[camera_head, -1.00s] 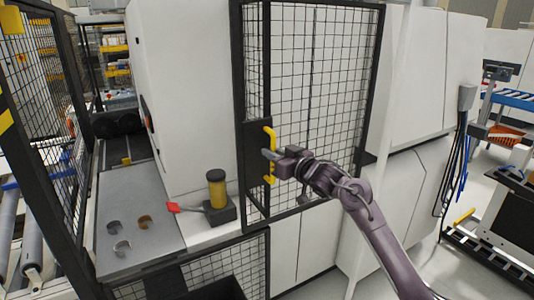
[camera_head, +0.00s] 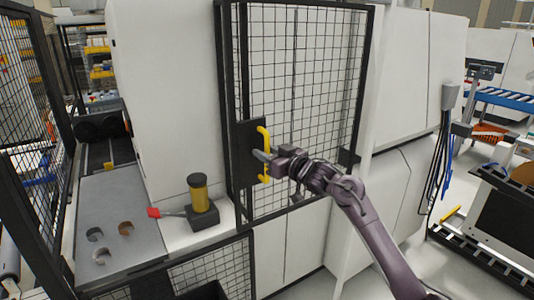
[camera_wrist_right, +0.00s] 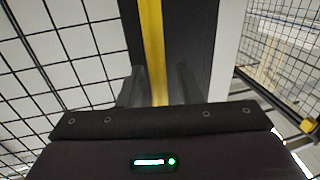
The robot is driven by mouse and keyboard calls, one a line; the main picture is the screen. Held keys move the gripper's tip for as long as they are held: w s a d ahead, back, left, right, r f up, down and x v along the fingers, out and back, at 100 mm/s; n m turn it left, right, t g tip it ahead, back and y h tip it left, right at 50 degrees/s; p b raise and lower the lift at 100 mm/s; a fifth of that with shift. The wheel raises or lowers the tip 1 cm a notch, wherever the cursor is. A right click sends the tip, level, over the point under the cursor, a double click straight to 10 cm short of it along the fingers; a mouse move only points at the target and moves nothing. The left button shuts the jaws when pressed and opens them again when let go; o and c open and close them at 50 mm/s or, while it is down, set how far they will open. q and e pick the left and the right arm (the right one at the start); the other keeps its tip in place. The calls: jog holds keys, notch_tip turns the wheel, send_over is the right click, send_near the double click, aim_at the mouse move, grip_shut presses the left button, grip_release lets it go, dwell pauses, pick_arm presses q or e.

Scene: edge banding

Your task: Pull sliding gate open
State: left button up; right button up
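The sliding gate (camera_head: 303,110) is a black-framed wire mesh panel in front of the white machine. A yellow bar handle (camera_head: 264,137) stands upright on a dark plate (camera_head: 245,157) at the gate's left edge. My right gripper (camera_head: 261,156) reaches in from the right at the middle of the handle. In the right wrist view, its two fingers (camera_wrist_right: 160,88) are on either side of the yellow handle (camera_wrist_right: 153,45), and it appears shut on the bar. The exact finger contact is hard to see. My left gripper is not in view.
An amber beacon (camera_head: 198,194) on a dark base and a red-tipped tool (camera_head: 154,212) are left of the gate. A grey table (camera_head: 120,205) holds several curved pieces. A grey box with hanging cables (camera_head: 449,97) is to the right.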

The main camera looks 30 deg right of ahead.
jog(key=b+v, duration=0.3)
jog(key=v, duration=0.4)
jog(key=shift+s, duration=0.4)
jog(key=shift+d, duration=0.1)
